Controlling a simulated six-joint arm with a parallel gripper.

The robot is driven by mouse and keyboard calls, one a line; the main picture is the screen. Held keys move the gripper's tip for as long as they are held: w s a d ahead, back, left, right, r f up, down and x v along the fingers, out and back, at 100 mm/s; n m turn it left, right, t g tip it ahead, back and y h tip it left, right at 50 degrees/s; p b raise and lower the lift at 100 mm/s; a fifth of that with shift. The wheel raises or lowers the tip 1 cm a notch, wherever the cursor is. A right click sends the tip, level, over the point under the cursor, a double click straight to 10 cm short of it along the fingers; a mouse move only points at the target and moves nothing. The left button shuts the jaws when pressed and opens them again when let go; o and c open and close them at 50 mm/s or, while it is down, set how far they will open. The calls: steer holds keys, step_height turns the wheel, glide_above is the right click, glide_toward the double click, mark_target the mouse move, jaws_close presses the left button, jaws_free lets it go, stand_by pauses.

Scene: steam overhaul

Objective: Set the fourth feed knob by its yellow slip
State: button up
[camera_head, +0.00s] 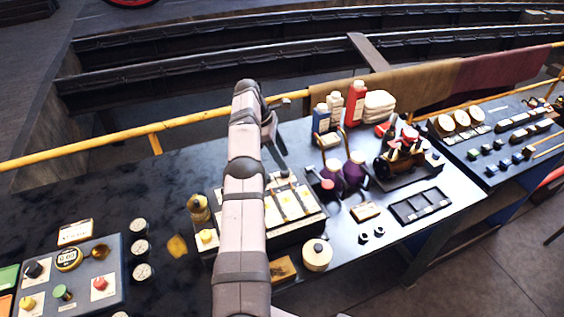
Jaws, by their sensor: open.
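A dark box (316,225) in the middle of the bench carries a row of pale yellow slips (289,204), with small dark knobs (285,173) at their far ends. My arm crosses in front of the box and hides its left part, so I cannot tell which knob is the fourth or read the slips or settings. My gripper (280,155) is dark and points down near the far side of the box. It is open and seems to hold nothing. It looks apart from the knobs, but the gap is hard to judge.
At left stands a grey panel (80,262) with coloured knobs, beside several round gauges (140,247). A brass-topped item (199,207) stands left of my arm. Purple oil cans (353,170), bottles (356,103) and a model engine (402,158) crowd the right. A yellow rail (190,122) runs behind.

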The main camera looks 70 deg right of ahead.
steer(key=shift+r+p, duration=1.9)
steer(key=shift+r, duration=0.4)
